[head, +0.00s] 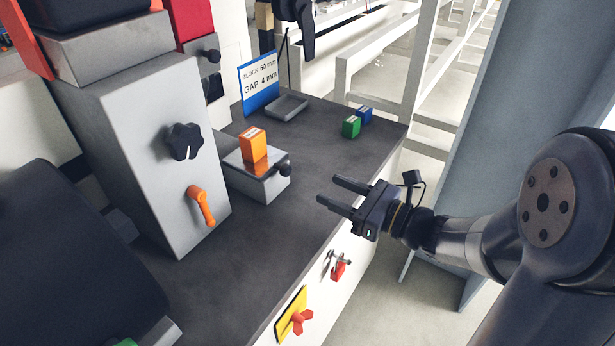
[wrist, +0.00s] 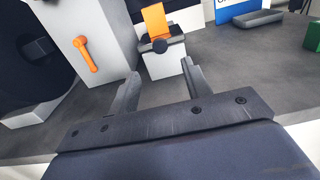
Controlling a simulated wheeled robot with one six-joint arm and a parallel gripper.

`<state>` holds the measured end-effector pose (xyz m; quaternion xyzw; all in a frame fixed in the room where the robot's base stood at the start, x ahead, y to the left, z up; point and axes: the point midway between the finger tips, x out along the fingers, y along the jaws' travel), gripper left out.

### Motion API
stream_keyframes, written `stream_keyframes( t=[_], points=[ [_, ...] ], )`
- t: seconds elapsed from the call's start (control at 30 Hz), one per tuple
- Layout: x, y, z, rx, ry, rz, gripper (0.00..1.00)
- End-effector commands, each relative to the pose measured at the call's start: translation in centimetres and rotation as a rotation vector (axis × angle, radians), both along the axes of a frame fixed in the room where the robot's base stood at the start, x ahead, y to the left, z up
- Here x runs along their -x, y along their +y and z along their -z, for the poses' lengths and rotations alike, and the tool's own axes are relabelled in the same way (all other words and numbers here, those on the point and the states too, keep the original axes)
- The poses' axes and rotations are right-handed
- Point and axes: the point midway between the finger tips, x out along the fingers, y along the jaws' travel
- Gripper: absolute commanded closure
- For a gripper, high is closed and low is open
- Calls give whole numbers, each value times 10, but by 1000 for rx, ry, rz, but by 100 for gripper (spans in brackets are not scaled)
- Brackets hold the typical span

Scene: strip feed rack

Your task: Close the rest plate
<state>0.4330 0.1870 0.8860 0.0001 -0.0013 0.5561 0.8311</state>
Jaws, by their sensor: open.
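A small grey block-shaped unit (head: 262,186) stands on the dark bench beside the tall grey housing. A bright metal plate (head: 236,158), likely the rest plate, lies on top of it, and an orange block (head: 254,147) stands on the plate. A black knob (head: 284,170) sticks out of the unit's side; it also shows in the wrist view (wrist: 160,45). My gripper (head: 328,189) is open and empty, to the right of the unit and apart from it. In the wrist view its fingers (wrist: 160,70) point toward the unit. I cannot tell how far the plate is open.
The tall housing (head: 140,150) carries a black star knob (head: 184,141) and an orange lever (head: 202,206). A sign (head: 260,82), a grey tray (head: 287,107), a green block (head: 351,127) and a blue block (head: 365,115) are farther back.

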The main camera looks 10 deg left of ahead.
Motion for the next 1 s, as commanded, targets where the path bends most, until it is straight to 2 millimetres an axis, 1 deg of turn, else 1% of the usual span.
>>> stream_keyframes(
  t=[0.4, 0.53, 0.73, 1.0],
  points=[
    [-25, 63, 0, 1, 0, -5, 54],
    [-32, 79, 1, 1, 2, -2, 54],
    [-37, 91, 0, 1, 2, 0, 54],
    [-37, 91, 0, 1, 2, 1, 54]
  ],
)
